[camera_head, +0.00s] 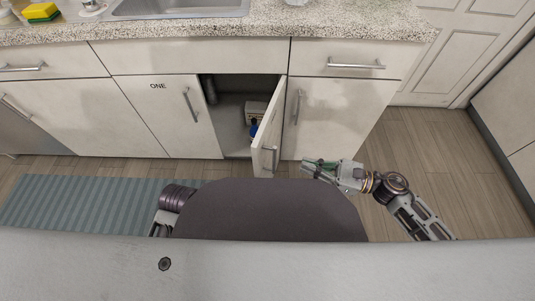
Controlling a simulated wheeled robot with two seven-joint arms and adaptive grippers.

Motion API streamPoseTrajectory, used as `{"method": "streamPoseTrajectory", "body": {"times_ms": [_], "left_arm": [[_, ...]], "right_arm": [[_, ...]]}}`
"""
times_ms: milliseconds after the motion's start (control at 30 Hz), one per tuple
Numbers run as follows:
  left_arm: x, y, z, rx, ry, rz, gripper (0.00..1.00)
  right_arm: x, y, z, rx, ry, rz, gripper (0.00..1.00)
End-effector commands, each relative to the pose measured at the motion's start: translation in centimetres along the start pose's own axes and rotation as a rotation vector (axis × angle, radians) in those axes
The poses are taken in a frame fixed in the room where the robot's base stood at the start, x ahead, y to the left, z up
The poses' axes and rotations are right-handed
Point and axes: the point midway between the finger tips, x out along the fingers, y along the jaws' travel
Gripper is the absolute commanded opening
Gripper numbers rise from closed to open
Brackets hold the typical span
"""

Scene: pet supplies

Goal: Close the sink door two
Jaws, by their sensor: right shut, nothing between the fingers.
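The sink door two (268,136) is a white cabinet door under the sink counter. It stands open, swung outward on its right-hand side, with its bar handle (274,158) near the lower free edge. The dark cabinet interior shows to its left. My right gripper (312,168) is shut and empty, just right of the door's free edge and in front of the cabinet to the right; I cannot tell whether it touches the door. My left gripper is not in view; only part of my left arm shows at the lower left.
Door one (165,115), labelled ONE, is shut left of the opening. A box (255,111) and a blue bottle (253,128) are inside the cabinet. A striped blue-green rug (80,203) lies at left. Wooden floor (430,150) is clear at right.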

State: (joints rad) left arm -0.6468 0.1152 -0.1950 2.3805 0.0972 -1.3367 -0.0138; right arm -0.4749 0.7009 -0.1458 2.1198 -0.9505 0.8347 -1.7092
Motion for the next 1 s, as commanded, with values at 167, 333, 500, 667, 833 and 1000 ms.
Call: {"method": "streamPoseTrajectory", "body": {"times_ms": [167, 333, 500, 667, 833, 1000], "left_arm": [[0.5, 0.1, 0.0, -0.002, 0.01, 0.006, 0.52], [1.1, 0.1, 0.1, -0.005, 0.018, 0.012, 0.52], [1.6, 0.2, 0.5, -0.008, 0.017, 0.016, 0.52], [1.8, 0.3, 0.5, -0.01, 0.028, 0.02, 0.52], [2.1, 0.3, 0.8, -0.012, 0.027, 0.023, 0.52], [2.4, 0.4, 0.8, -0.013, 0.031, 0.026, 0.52]], "right_arm": [[1.7, 0.0, 0.0, -0.002, -0.002, 0.001, 0.0], [3.3, 0.0, 0.1, -0.002, -0.002, 0.001, 0.0], [4.9, 0.0, 0.0, 0.0, -0.002, 0.0, 0.0], [6.3, -0.1, 0.0, -0.001, -0.002, 0.0, 0.0], [7.9, -0.1, 0.1, -0.001, -0.002, 0.0, 0.0], [9.6, 0.0, 0.1, -0.001, -0.002, 0.001, 0.0]]}}
